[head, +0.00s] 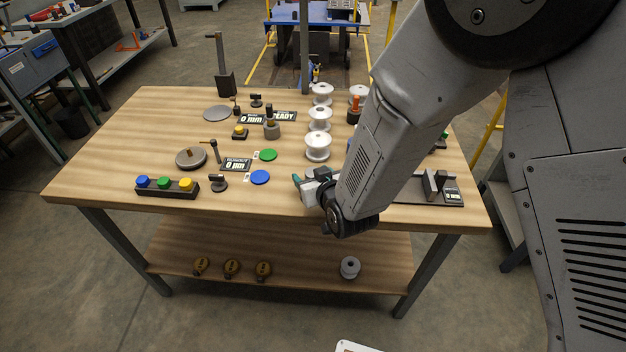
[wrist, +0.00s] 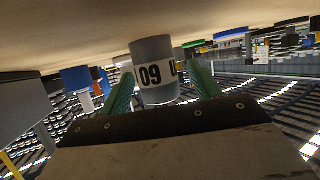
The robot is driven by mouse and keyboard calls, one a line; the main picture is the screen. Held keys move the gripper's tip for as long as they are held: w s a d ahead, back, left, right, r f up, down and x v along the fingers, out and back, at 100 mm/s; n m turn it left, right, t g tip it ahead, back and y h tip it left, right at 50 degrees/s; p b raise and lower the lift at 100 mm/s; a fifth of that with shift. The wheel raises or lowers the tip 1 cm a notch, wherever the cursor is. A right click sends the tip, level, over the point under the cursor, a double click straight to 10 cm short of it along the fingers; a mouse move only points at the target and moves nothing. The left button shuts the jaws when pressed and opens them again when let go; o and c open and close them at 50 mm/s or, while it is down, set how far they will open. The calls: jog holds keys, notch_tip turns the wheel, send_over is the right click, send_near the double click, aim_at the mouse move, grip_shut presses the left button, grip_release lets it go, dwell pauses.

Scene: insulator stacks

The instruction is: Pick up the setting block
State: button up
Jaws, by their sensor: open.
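A grey cylinder with a white label band (wrist: 153,70), printed with digits that read "09" in this view, appears to be the setting block. It stands against the tabletop, which fills the top of the wrist view. My gripper (wrist: 161,88) is open, with one green finger on each side of the cylinder. I cannot tell whether either finger touches it. In the head view my gripper (head: 308,185) is low over the table's front edge, right of the blue disc (head: 260,177). My arm and gripper largely hide the block there.
White insulators (head: 318,146) stand in rows behind my gripper. A dark fixture with upright plates (head: 436,184) lies to the right. A button box (head: 166,188) sits at the front left. The wooden table (head: 110,150) is bare at its left end.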

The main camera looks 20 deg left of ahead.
jog(key=shift+x, duration=0.8)
jog(key=shift+d, duration=0.1)
jog(key=c, duration=1.3)
grip_shut()
jog(key=shift+r, duration=0.15)
